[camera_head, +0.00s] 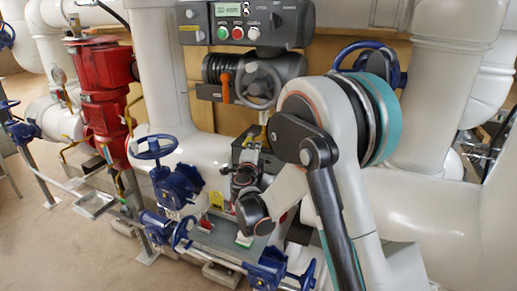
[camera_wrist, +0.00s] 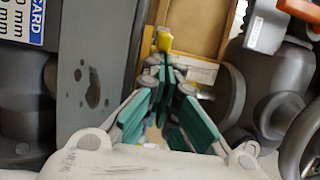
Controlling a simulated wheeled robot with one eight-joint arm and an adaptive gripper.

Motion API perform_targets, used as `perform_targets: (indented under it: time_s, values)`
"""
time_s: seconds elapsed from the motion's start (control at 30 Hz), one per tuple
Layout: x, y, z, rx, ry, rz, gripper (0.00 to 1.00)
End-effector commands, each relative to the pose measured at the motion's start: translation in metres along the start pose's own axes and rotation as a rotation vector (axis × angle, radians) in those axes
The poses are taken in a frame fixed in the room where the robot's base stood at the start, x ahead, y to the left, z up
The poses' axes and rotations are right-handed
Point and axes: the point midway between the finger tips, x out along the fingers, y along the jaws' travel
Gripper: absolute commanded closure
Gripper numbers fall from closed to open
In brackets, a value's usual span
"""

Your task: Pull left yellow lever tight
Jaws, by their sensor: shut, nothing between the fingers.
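A yellow lever end (camera_wrist: 163,41) shows in the wrist view just beyond my fingertips, in front of a tan panel. My gripper (camera_wrist: 171,68) is shut and empty, its green-padded fingers coming together at the tips below the yellow end. I cannot tell whether the tips touch it. In the head view, my gripper (camera_head: 250,140) is low in front of the grey pipework, under the handwheel. A small yellow part (camera_head: 263,118) shows just above it there. The rest of the lever is hidden by my gripper and arm.
A grey handwheel (camera_head: 259,84) and an orange lever (camera_head: 226,86) sit above my gripper, under a control box (camera_head: 240,22). Blue valves (camera_head: 176,185) stand at the lower left, beside a red pump (camera_head: 104,95). A grey plate (camera_wrist: 92,85) is close on the left in the wrist view.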

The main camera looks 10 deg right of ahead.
Motion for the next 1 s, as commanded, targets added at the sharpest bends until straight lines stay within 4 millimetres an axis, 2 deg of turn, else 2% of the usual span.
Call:
perform_targets:
  time_s: [0.03,0.17,0.6,1.0]
  values:
    - [-0.001,0.001,0.008,0.000,0.032,0.000,1.00]
    - [-0.002,0.001,0.017,0.000,0.130,0.000,1.00]
    - [0.000,0.000,0.044,0.000,0.128,0.000,1.00]
    - [0.005,0.000,0.058,0.000,0.129,0.000,1.00]
